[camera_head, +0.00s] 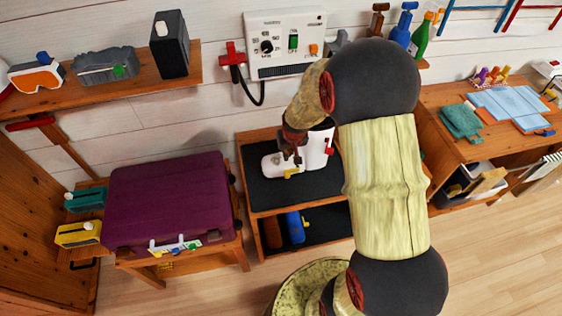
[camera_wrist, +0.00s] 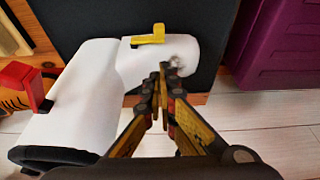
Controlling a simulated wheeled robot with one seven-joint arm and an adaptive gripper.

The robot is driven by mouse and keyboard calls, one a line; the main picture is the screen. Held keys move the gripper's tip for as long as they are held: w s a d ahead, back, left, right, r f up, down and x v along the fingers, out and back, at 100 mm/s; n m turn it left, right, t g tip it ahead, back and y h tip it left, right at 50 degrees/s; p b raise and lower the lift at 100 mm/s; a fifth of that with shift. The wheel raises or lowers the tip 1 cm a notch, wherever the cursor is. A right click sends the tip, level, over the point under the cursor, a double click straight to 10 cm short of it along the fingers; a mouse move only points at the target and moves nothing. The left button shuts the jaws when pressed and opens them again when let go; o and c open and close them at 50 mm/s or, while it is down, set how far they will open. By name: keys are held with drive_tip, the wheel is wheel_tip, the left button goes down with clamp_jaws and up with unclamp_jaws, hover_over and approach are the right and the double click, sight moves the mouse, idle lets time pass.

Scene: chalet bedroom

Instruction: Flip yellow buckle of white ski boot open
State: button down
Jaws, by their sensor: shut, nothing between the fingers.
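The white ski boot (camera_head: 317,150) stands on the dark-topped bench (camera_head: 262,194), its toe pointing left in the head view. The boot (camera_wrist: 88,92) fills the left and middle of the wrist view. Its yellow buckle (camera_wrist: 150,36) is on the foot part, near the toe, and is small in the head view (camera_head: 291,172). A red buckle (camera_wrist: 25,82) is higher on the shaft. My gripper (camera_wrist: 163,72) is shut and empty, its tips over the toe area, near the yellow buckle but apart from it in the picture. Whether the tips touch the boot, I cannot tell.
A purple suitcase (camera_head: 168,200) lies left of the bench. A white control panel (camera_head: 285,45) hangs on the wall behind. A blue item (camera_head: 295,227) lies on the bench's lower shelf. A desk (camera_head: 455,97) stands right. My arm hides part of the bench's right side.

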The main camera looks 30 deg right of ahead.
sight(285, 164)
drive_tip(key=shift+f, duration=0.1)
drive_tip(key=b+x, duration=0.3)
drive_tip(key=x, duration=0.6)
drive_tip(key=shift+w+f, duration=0.15)
drive_tip(key=shift+f, duration=0.25)
